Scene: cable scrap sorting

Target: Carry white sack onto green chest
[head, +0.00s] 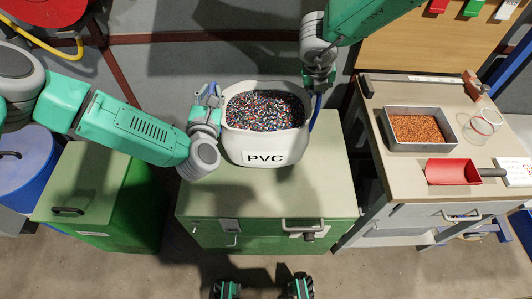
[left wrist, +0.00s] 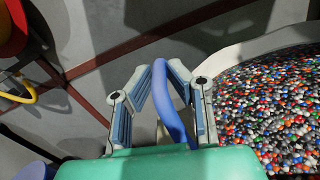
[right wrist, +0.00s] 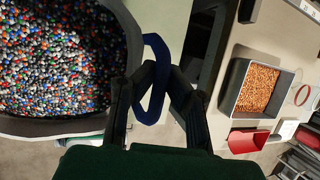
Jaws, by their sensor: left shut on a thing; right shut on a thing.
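The white sack (head: 237,146) is upright, filled with multicoloured granules and labelled PVC. In the head view it is in front of the top of the green chest (head: 325,185); I cannot tell whether it touches the lid. My left gripper (head: 208,104) is shut on the sack's left blue loop, which also shows in the left wrist view (left wrist: 172,105). My right gripper (head: 318,86) is shut on the right blue loop, seen in the right wrist view (right wrist: 154,75). The sack's underside is hidden.
A workbench (head: 380,179) on the right carries a tray of copper-coloured granules (head: 417,128), a red scoop (head: 452,172) and a clear ring-shaped item (head: 486,122). A green bin (head: 90,190) and a blue drum (head: 22,160) stand at the left.

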